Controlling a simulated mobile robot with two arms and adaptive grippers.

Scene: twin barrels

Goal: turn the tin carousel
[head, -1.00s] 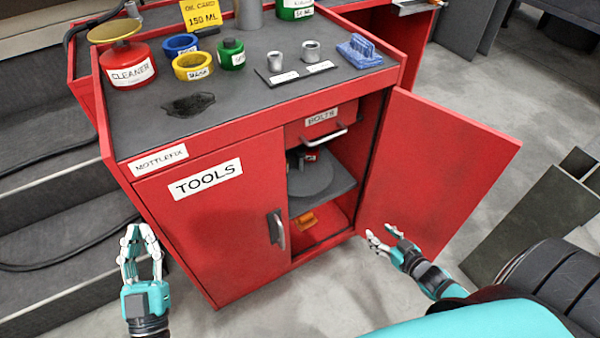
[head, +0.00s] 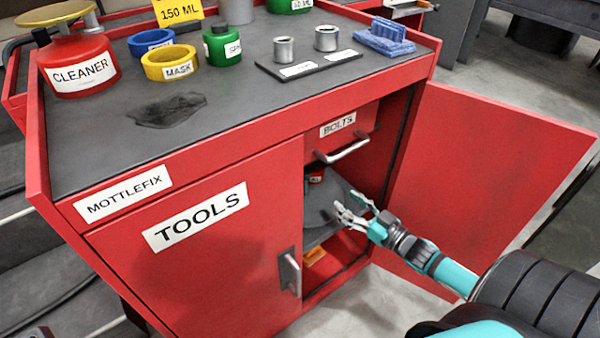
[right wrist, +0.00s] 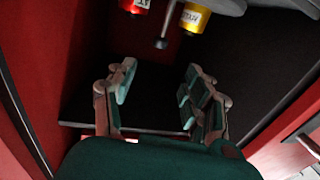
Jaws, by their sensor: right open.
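The tin carousel (head: 320,208) is a grey round plate inside the open right side of the red cabinet, below the drawer marked BOLTS. A small red tin (head: 316,177) shows on it, mostly hidden under the drawer. My right gripper (head: 350,207) is open and empty at the cabinet opening, its fingers in front of the plate's right edge. I cannot tell whether they touch it. In the right wrist view, a red tin (right wrist: 134,5) and a yellow tin (right wrist: 195,18) show at the top, beyond the open fingers (right wrist: 160,88). My left gripper is not in view.
The cabinet door (head: 490,190) stands open to the right. The BOLTS drawer handle (head: 343,149) juts out above the opening, and the TOOLS door (head: 200,260) is shut on the left. An orange thing (head: 315,256) lies on the cabinet floor.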

